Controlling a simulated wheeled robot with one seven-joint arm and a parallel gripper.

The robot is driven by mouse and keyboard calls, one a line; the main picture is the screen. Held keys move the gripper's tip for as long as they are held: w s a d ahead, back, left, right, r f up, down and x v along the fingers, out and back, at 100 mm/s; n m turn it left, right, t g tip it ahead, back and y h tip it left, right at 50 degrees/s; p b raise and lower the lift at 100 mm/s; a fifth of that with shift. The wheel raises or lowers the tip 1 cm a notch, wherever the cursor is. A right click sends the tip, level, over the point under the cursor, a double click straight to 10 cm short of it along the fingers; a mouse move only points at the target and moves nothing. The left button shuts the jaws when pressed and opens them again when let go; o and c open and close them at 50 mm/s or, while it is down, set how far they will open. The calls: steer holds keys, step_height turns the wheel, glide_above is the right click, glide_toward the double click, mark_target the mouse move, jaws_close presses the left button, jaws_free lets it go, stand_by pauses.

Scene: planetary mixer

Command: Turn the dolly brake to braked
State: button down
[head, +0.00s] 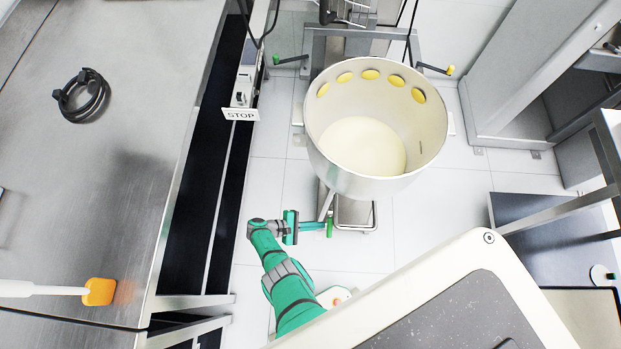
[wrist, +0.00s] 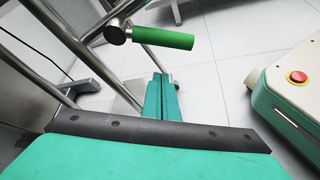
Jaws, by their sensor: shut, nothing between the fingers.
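The dolly brake lever, a metal bar with a green grip (wrist: 163,38), is near the top of the wrist view. In the head view its green grip (head: 330,229) shows just below the bowl. My gripper (head: 318,226) is shut and empty, close to the left of the grip in the head view. In the wrist view the teal fingers of my gripper (wrist: 160,82) are together, below the green grip in the picture. I cannot tell whether they touch it. The large cream bowl (head: 429,131) stands above the dolly and hides most of its frame.
Green-gripped (head: 276,61) and yellow-tipped (head: 450,70) levers flank the bowl. Tiled floor is open right of the bowl.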

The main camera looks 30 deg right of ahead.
mark_target(330, 226)
steer(key=shift+s+d+r, duration=0.15)
steer(key=shift+s+r, duration=0.5)
steer(key=shift+r, duration=0.15)
steer(key=shift+s+d+r, duration=0.15)
steer(key=shift+s+r, duration=0.45)
steer(key=shift+r, duration=0.15)
